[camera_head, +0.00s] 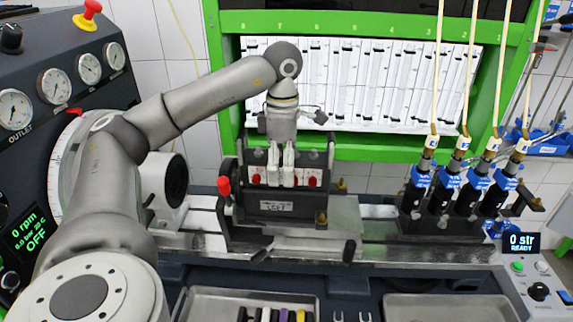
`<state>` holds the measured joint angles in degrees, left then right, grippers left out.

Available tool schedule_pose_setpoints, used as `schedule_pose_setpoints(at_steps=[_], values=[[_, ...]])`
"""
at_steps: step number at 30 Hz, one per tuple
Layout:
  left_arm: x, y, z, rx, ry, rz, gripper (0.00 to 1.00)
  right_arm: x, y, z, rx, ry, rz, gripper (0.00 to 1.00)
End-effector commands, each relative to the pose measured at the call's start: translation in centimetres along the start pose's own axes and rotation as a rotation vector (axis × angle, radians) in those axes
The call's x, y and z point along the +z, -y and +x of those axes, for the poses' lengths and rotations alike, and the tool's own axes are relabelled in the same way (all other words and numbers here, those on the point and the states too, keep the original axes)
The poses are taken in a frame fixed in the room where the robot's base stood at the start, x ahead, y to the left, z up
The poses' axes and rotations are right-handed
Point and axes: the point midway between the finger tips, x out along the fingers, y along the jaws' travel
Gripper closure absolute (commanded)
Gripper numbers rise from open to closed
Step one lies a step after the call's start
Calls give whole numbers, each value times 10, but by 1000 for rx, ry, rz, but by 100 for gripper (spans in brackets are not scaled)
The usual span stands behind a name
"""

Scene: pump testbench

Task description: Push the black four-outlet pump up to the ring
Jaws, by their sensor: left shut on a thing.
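The black four-outlet pump (249,206) sits upright on the metal bench rail in the middle, with red caps along its front and a small label plate. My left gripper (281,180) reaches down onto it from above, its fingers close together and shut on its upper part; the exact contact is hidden. A dark round opening with a pale rim, which looks like the ring (175,180), is to the left of the pump. A gap shows between the ring and the pump. My right gripper is not in view.
A row of black injectors with blue bands (437,203) stands at the right, with pale hoses rising from it. A grey tray (200,305) holding several small parts lies in front. An empty tray (450,308) is at front right. The gauge panel (60,60) stands at the left.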

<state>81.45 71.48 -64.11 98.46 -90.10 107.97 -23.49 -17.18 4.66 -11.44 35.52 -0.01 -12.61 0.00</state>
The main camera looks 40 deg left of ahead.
Motion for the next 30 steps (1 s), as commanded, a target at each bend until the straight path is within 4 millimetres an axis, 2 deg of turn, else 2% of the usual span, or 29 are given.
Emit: schedule_pose_setpoints(at_steps=[30], values=[[-18,0,1,-1,-6,-3,97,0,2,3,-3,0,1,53]])
